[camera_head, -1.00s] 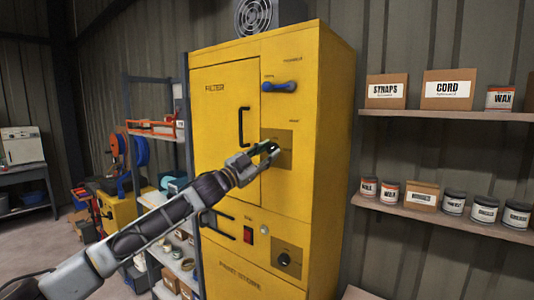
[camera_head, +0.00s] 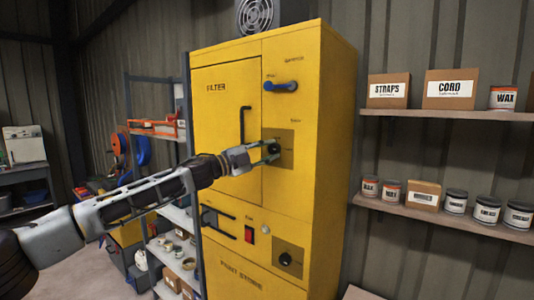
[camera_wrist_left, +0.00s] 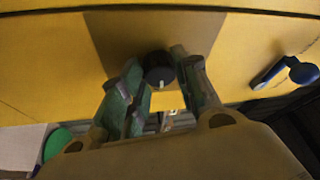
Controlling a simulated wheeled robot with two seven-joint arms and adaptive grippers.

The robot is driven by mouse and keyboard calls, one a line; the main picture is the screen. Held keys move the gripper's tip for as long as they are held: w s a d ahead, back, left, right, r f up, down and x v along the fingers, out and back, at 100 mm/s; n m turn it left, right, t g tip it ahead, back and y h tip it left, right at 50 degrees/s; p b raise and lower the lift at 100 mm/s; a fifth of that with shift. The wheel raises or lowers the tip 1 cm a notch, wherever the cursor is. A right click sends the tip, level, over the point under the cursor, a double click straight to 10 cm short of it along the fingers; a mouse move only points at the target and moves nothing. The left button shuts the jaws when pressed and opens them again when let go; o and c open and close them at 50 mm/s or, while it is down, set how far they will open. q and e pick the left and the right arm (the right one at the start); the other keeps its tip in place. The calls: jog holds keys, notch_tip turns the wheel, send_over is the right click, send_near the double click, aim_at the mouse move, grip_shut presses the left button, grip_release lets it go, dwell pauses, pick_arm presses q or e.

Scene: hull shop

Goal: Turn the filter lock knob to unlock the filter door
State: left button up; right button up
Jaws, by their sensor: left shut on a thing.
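The yellow cabinet's filter door (camera_head: 220,125), marked FILTER, is closed and has a black bar handle (camera_head: 242,124). Right of it, a small dark round knob (camera_head: 274,147) sits on a brownish plate (camera_head: 286,135). My left gripper (camera_head: 270,153) reaches in from the left and is shut on this knob. In the left wrist view the black knob (camera_wrist_left: 159,69) with a pale pointer mark lies between the two fingers (camera_wrist_left: 158,84). The gripper partly hides the knob in the head view. My right gripper is not in view.
A blue lever (camera_head: 281,86) sticks out above the knob. Below are a red switch (camera_head: 250,234), another black knob (camera_head: 285,259) and a black handle (camera_head: 218,220). Wall shelves (camera_head: 440,214) with cans and boxes stand at right.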

aim_at(271, 150)
pick_arm(q)
jog(key=shift+m+g, duration=0.3)
jog(key=shift+m, duration=0.4)
jog(key=shift+m+y, duration=0.3)
jog(key=o, duration=1)
jog(key=shift+d, duration=0.1)
jog(key=shift+a, duration=0.2)
jog(key=shift+v, duration=5.85)
